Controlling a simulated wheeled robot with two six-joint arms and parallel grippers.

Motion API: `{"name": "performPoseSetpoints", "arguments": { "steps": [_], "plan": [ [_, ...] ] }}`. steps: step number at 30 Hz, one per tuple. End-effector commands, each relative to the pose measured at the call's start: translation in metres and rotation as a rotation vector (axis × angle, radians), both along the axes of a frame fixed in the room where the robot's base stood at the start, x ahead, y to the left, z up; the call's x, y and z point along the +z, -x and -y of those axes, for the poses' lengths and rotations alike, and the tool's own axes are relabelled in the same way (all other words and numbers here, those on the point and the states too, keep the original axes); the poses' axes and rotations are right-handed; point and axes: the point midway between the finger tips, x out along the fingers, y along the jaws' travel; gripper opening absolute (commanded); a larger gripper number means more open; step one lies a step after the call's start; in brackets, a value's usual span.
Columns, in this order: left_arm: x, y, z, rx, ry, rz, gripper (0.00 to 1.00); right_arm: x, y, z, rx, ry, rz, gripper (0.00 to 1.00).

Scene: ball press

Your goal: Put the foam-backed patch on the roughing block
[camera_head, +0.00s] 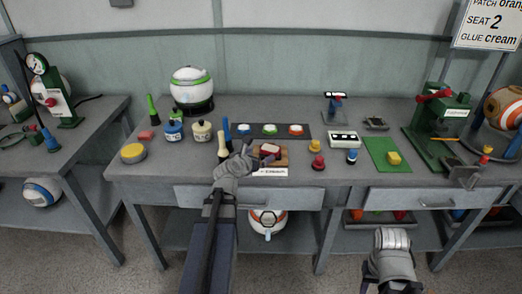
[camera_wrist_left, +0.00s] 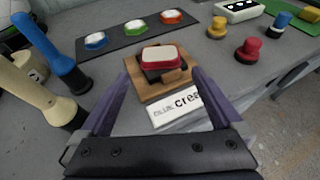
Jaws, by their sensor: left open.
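Three round patches with pale tops lie on a dark mat: blue (camera_wrist_left: 95,40), green (camera_wrist_left: 135,26) and orange (camera_wrist_left: 171,16). A wooden block (camera_wrist_left: 178,82) with a dark pad stands at the table's front. A red, pale-topped, rounded piece (camera_wrist_left: 161,57) rests on the pad; I cannot tell whether it is a patch or a tool. My left gripper (camera_wrist_left: 160,78) is open and empty, its fingers on the near side of the block, apart from it. In the head view, my left gripper (camera_head: 246,152) is just left of the block (camera_head: 282,158). My right gripper (camera_head: 390,240) is low at front right, its fingers unclear.
A "cream" card (camera_wrist_left: 178,112) lies before the block. Blue (camera_wrist_left: 55,58) and cream (camera_wrist_left: 40,88) handled tools stand close on the left. Red and yellow knobs (camera_wrist_left: 248,50) stand on the right. A sign (camera_head: 488,24) reads patch orange, seat 2, glue cream.

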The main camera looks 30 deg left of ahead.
Motion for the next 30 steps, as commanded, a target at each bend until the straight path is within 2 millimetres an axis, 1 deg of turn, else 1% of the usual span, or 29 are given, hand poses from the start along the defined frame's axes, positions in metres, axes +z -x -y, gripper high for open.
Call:
{"name": "performPoseSetpoints", "arguments": {
  "steps": [1, 6, 16, 17, 19, 20, 23, 24, 26, 27, 29, 30],
  "plan": [
    [0.005, 0.005, 0.002, -0.001, 0.000, 0.000, 1.00, 0.005, 0.000, 0.000, 0.000, 0.000, 0.000, 0.45],
    [0.008, 0.011, 0.003, -0.005, 0.000, 0.000, 1.00, 0.008, 0.000, 0.000, 0.000, 0.000, 0.000, 0.45],
    [0.007, 0.012, 0.004, -0.007, 0.000, -0.001, 1.00, 0.008, 0.000, 0.000, 0.000, 0.000, 0.000, 0.45],
    [0.007, 0.011, 0.005, -0.011, -0.004, -0.002, 1.00, 0.008, 0.000, 0.000, 0.000, 0.000, 0.000, 0.45],
    [0.004, 0.009, 0.016, -0.050, -0.041, -0.022, 1.00, 0.008, 0.000, 0.000, 0.000, 0.000, 0.000, 0.45],
    [0.001, 0.008, 0.025, -0.084, -0.071, -0.040, 1.00, 0.008, 0.000, 0.000, 0.000, 0.000, 0.000, 0.45],
    [-0.015, 0.004, 0.074, -0.284, -0.254, -0.128, 1.00, 0.008, 0.000, 0.000, 0.000, 0.000, 0.000, 0.45],
    [-0.025, 0.004, 0.101, -0.399, -0.358, -0.171, 1.00, 0.008, 0.000, 0.000, 0.000, 0.000, 0.000, 0.45],
    [-0.040, 0.008, 0.142, -0.596, -0.533, -0.233, 1.00, 0.008, 0.000, 0.000, 0.000, 0.000, 0.000, 0.45],
    [-0.051, 0.014, 0.169, -0.736, -0.652, -0.267, 1.00, 0.008, 0.000, 0.000, 0.000, 0.000, 0.000, 0.45],
    [-0.066, 0.026, 0.205, -0.949, -0.828, -0.307, 1.00, 0.008, 0.000, 0.000, 0.000, 0.000, 0.000, 0.45],
    [-0.075, 0.036, 0.228, -1.093, -0.946, -0.325, 1.00, 0.008, 0.000, 0.000, 0.000, 0.000, 0.000, 0.45]
  ]
}}
